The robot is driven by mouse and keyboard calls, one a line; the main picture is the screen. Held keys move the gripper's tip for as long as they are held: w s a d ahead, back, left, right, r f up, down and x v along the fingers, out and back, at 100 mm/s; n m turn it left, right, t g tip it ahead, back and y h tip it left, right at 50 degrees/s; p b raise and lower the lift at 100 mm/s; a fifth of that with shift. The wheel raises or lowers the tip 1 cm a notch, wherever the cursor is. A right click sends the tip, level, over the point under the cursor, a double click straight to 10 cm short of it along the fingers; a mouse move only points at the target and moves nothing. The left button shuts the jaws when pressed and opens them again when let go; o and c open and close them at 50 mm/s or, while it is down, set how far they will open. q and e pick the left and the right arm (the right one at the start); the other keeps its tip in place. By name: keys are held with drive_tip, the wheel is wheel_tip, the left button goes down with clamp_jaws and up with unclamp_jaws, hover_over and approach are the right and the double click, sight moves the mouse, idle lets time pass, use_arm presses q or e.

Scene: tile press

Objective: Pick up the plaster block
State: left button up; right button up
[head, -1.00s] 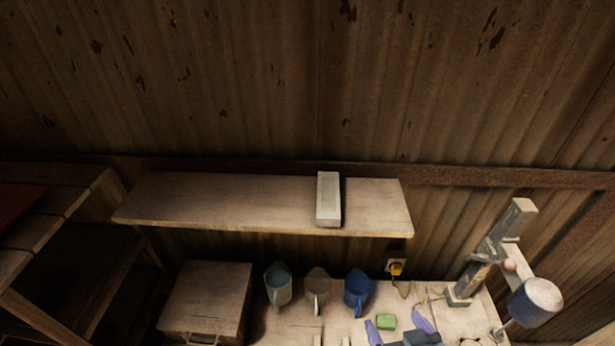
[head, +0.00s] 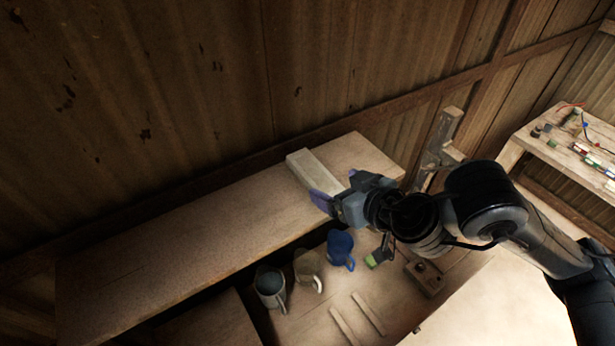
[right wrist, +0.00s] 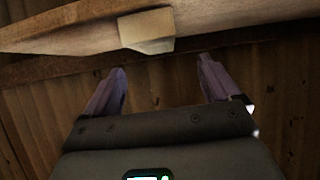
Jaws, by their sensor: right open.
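The plaster block (head: 312,171) is a pale, long rectangular block lying on the wooden shelf (head: 180,237), near its right end. In the right wrist view the block (right wrist: 147,31) shows end-on at the shelf edge (right wrist: 60,37), ahead of the fingers and a little left of the gap's middle. My right gripper (head: 322,201) is at the near end of the block in the head view and hides part of it. In the right wrist view its two purple fingers (right wrist: 160,82) are apart with nothing between them. My left gripper is not in view.
Below the shelf stand a grey mug (head: 269,287), a beige mug (head: 306,268) and a blue mug (head: 340,248) on the workbench (head: 400,312). A green block (head: 372,260) lies nearby. A press post (head: 440,140) stands right of the shelf. The shelf's left part is clear.

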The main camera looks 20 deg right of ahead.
sight(317, 175)
drive_tip(key=shift+d+b+x, duration=0.15)
drive_tip(key=shift+b+x, duration=0.2)
drive_tip(key=shift+x, duration=1.8)
drive_tip(key=shift+d+b+x, duration=0.15)
drive_tip(key=shift+b+x, duration=0.15)
drive_tip(key=shift+x, duration=1.85)
drive_tip(key=shift+w, duration=0.1)
drive_tip(key=shift+c, duration=0.3)
drive_tip(key=shift+r, duration=0.1)
drive_tip(key=c, duration=1.2)
